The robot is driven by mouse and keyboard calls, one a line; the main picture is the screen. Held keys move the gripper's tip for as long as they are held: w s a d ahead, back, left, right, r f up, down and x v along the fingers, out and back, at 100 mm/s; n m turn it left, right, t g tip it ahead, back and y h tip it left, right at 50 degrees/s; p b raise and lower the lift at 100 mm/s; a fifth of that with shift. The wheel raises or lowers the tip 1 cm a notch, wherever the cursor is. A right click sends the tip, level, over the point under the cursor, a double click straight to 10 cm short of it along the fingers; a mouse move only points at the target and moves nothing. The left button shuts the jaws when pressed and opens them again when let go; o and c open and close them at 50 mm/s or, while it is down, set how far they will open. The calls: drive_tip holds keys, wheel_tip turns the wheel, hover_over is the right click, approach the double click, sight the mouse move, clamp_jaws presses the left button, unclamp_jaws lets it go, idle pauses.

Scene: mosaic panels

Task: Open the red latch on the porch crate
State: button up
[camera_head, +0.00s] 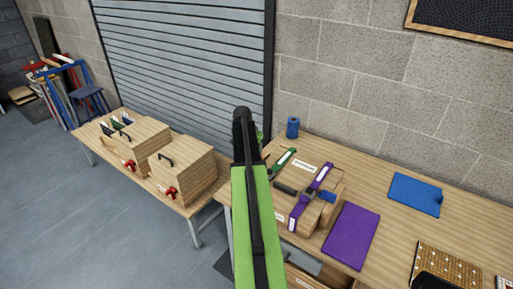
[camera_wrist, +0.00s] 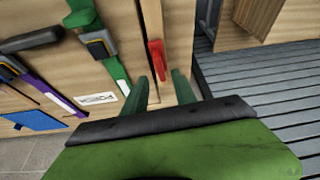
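A red latch (camera_wrist: 157,60) sits upright on the edge of a wooden strapped crate (camera_wrist: 128,25) in the wrist view. My gripper (camera_wrist: 161,84) is open, with its two dark green fingers apart and empty. The latch lies just beyond the fingertips, in line with the gap; I cannot tell whether they touch. A strapped crate (camera_head: 283,217) with green and purple straps stands on the right bench, partly behind my green arm. Two wooden boxes with red latches (camera_head: 130,165) (camera_head: 171,193) stand on the left bench.
A grey roller shutter (camera_head: 190,55) and block wall stand behind.

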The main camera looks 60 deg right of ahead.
drive_tip(key=p+v, duration=0.9)
drive_tip(key=v, duration=0.3)
drive_tip(key=shift+d, duration=0.1)
